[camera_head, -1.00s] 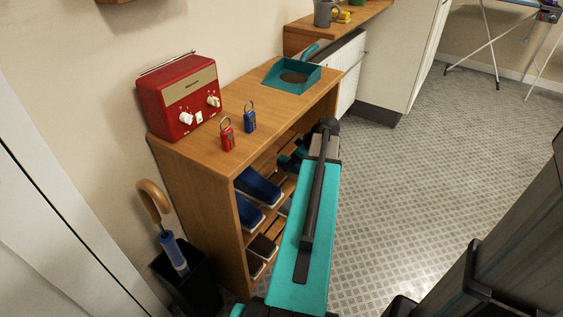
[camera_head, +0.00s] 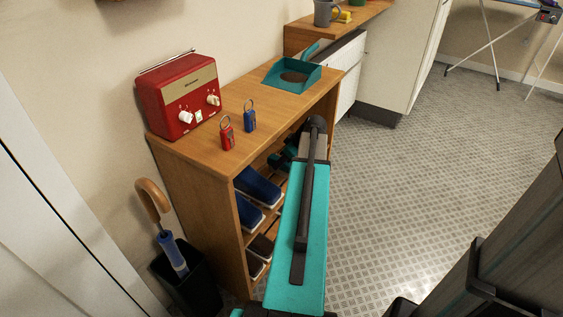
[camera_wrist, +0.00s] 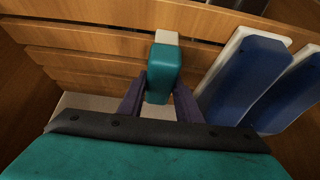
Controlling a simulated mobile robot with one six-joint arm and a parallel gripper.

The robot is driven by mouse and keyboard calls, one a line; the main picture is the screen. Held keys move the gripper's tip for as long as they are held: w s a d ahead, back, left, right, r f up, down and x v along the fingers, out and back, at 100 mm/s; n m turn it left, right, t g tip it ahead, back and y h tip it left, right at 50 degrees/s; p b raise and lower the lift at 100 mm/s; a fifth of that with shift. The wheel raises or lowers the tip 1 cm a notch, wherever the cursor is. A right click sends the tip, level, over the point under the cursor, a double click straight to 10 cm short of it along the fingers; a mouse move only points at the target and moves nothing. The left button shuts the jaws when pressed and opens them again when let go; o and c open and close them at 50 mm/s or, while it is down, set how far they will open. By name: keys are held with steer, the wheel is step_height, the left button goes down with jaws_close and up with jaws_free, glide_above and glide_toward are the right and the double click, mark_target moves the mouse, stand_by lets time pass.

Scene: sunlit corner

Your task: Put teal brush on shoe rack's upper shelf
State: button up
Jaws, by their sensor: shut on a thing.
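My gripper (camera_wrist: 160,95) is shut on the teal brush (camera_wrist: 163,72), which shows between its two dark fingers in the wrist view. A pale part of the brush shows at its far end. Behind it are the wooden slats of the shoe rack's upper shelf (camera_wrist: 90,62). The brush is left of the blue shoes (camera_wrist: 243,75) in that view; I cannot tell whether it touches the slats. In the head view my teal arm reaches to the open side of the shoe rack (camera_head: 195,195) and hides much of the gripper and brush.
A red radio (camera_head: 180,95), a red padlock (camera_head: 227,137), a blue padlock (camera_head: 250,120) and a teal dustpan (camera_head: 292,84) are on the rack's top. Brown shoes (camera_head: 262,246) are on the lower shelf. An umbrella stand (camera_head: 190,285) is at the left. The floor at right is open.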

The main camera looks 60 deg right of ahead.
steer(key=shift+f, duration=0.15)
steer(key=o, duration=1)
steer(key=p+v, duration=0.2)
steer(key=v, duration=1)
steer(key=shift+s, duration=0.15)
